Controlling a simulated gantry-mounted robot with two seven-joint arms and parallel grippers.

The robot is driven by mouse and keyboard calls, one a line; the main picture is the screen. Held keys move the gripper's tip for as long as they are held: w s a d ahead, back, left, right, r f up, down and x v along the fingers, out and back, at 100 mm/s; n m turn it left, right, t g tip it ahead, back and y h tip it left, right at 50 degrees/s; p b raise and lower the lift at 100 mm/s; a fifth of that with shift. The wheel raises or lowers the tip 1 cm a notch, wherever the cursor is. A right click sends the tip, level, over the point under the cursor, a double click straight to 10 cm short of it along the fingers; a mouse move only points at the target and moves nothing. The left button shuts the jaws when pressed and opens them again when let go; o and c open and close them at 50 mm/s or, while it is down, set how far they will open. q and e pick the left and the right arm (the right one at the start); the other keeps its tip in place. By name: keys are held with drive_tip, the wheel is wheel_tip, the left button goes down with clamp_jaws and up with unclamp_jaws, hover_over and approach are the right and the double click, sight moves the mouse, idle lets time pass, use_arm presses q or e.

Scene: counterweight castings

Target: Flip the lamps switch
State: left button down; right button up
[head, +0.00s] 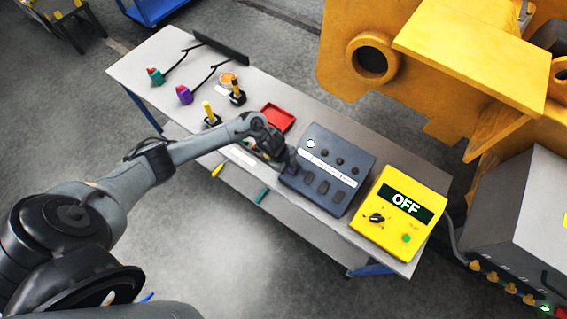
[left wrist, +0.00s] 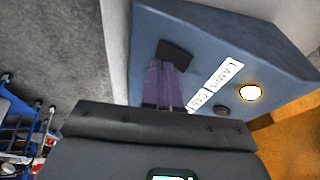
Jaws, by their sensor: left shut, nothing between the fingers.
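The dark blue-grey switch box (head: 347,152) lies on the bench, with a row of round indicators, a white label strip and black rocker switches. The indicator at its left end (head: 311,143) is lit white; in the left wrist view the lit indicator (left wrist: 250,92) is beside the label reading LAMPS (left wrist: 230,70). My left gripper (head: 291,167) is over the box's left end and hides the leftmost switch in the head view. In the left wrist view its shut, empty fingers (left wrist: 165,80) reach a black rocker switch (left wrist: 175,54); I cannot tell whether they touch it.
A yellow box (head: 385,240) reading OFF, with a knob and green button, stands right of the switch box. A large yellow casting (head: 440,60) is behind.

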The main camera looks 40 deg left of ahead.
use_arm(q)
drive_tip(key=s+a+r+p, duration=0.2)
drive_tip(key=s+r, duration=0.4)
drive_tip(key=r, duration=0.6)
drive_tip(key=shift+p, duration=0.55)
drive_tip(key=shift+s, duration=0.15)
